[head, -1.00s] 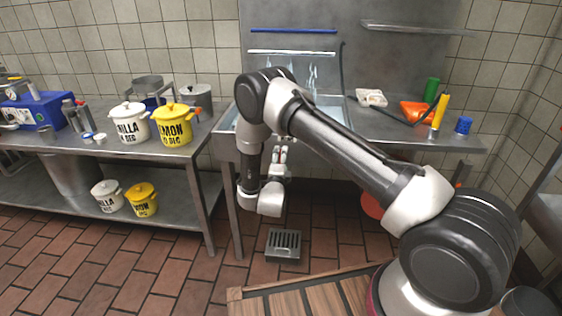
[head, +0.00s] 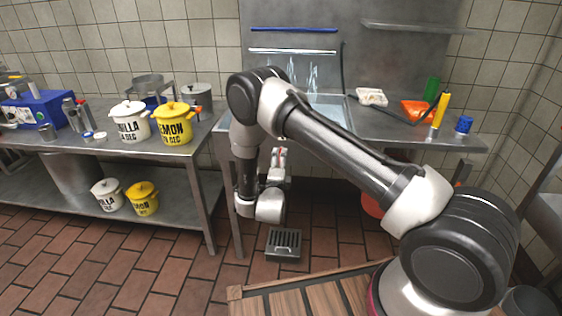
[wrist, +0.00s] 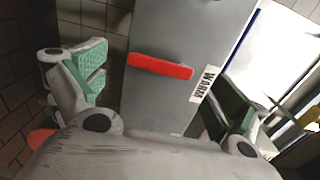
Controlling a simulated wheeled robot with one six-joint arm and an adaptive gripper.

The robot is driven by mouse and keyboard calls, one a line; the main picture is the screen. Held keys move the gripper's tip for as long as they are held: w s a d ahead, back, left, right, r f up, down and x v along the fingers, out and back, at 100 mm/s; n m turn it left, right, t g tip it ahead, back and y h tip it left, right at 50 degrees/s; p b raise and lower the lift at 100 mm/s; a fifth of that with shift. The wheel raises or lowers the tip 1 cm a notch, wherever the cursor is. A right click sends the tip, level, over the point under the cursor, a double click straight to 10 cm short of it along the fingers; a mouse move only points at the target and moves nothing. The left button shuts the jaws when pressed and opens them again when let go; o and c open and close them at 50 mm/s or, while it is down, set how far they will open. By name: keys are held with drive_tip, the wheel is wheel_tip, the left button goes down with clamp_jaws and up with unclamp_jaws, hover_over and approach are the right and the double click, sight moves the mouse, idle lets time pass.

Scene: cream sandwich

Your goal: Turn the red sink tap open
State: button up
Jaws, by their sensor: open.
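The red tap handle (wrist: 160,66) is a flat red bar on a grey metal face in the wrist view, slightly tilted, with a white "WARM" label (wrist: 207,84) to its right. My gripper (wrist: 165,84) is open, with one finger on each side of the handle in the picture; the left finger shows green pads. I see no clear contact with the handle. In the head view my gripper (head: 279,158) is small, at the front of the sink (head: 328,108). The red handle cannot be made out there.
Pale streaks like running water (head: 312,76) show above the sink. A left counter (head: 75,150) holds a white pot (head: 131,122), a yellow pot (head: 173,124) and a blue box (head: 38,108). An orange tray (head: 414,110) lies right of the sink. A floor drain (head: 284,244) lies below my gripper.

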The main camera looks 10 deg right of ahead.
drive_tip(key=v, duration=0.9)
drive_tip(key=shift+w, duration=0.1)
